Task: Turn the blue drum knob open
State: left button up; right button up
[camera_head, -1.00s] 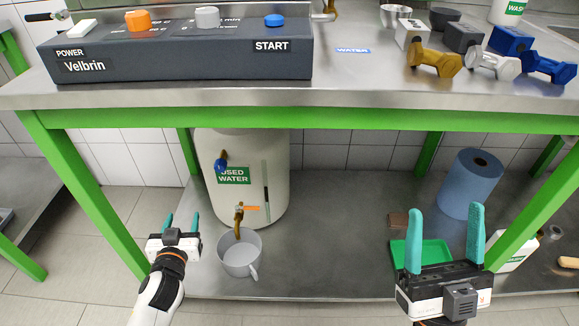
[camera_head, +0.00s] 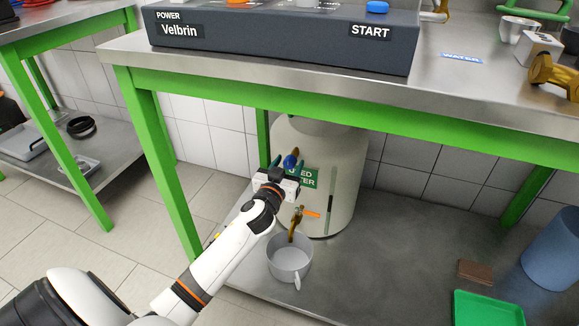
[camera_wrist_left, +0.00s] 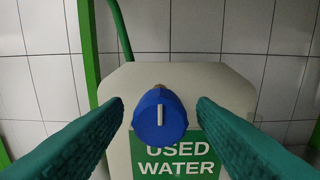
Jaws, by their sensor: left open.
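The blue knob (camera_head: 291,161) is on the upper front of the cream used-water drum (camera_head: 345,175). In the left wrist view the blue knob (camera_wrist_left: 160,116) faces me, its white mark upright, above the green label (camera_wrist_left: 185,160). My left gripper (camera_head: 282,166) is at the drum's front, close to the knob. In the left wrist view its two teal fingers (camera_wrist_left: 160,118) are open, one on each side of the knob, with a gap on both sides. The fingers do not touch the knob. My right gripper is not in view.
A brass tap (camera_head: 296,222) with an orange handle is lower on the drum, above a grey mug (camera_head: 289,258) on the lower shelf. A green table leg (camera_head: 168,175) stands left of the drum. A green tray (camera_head: 487,308) and blue roll (camera_head: 556,255) are at right.

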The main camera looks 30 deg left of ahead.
pick_arm(q)
jog(key=shift+w+a, duration=0.15)
jog(key=shift+w, duration=0.4)
jog(key=c, duration=1)
